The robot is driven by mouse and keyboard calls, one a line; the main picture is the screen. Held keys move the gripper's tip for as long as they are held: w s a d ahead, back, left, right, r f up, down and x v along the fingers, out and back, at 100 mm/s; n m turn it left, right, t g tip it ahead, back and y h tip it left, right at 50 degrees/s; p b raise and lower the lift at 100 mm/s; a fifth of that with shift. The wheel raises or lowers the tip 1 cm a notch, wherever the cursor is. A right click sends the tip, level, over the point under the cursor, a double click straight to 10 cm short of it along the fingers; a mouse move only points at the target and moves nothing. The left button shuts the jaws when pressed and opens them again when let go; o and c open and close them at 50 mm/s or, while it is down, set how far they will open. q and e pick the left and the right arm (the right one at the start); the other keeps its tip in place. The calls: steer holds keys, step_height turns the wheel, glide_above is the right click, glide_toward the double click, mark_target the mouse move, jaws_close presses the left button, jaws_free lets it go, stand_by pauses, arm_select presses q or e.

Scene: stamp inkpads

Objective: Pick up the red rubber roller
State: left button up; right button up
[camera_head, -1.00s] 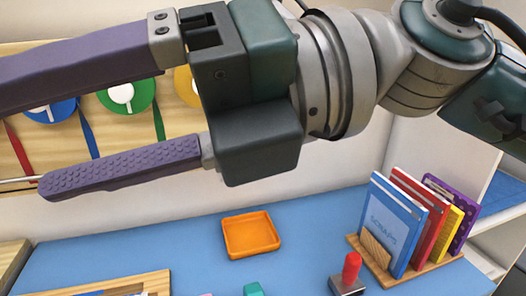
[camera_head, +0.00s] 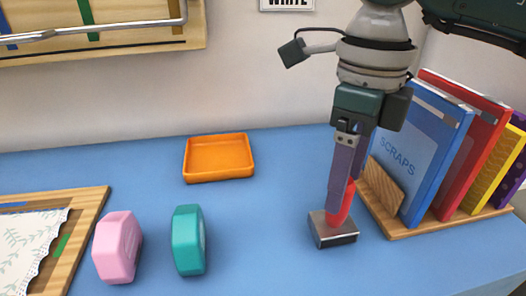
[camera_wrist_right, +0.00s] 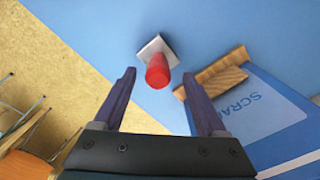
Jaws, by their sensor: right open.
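The red-handled tool, which I take as the red rubber roller, stands upright on the blue table at the right. Its red handle (camera_head: 341,215) rises from a grey metal block (camera_head: 333,235). My right gripper (camera_head: 342,200) points down over it, open, with its purple fingers partly hiding the handle. In the right wrist view the red handle (camera_wrist_right: 158,72) shows between the tips of the open right gripper (camera_wrist_right: 159,77), with gaps on both sides. The grey block (camera_wrist_right: 157,46) lies just beyond the tips. My left gripper is not in view.
A wooden rack (camera_head: 432,225) with a blue binder (camera_head: 428,160) and other upright books stands close to the right of the tool. An orange tray (camera_head: 218,160), a teal block (camera_head: 187,240) and a pink block (camera_head: 118,248) are to the left. The table between is clear.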

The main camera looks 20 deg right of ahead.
step_height(320, 180, down, 5)
steer(key=shift+a+r, duration=0.1)
steer(key=shift+a, duration=0.05)
jaws_close()
stand_by(0.6)
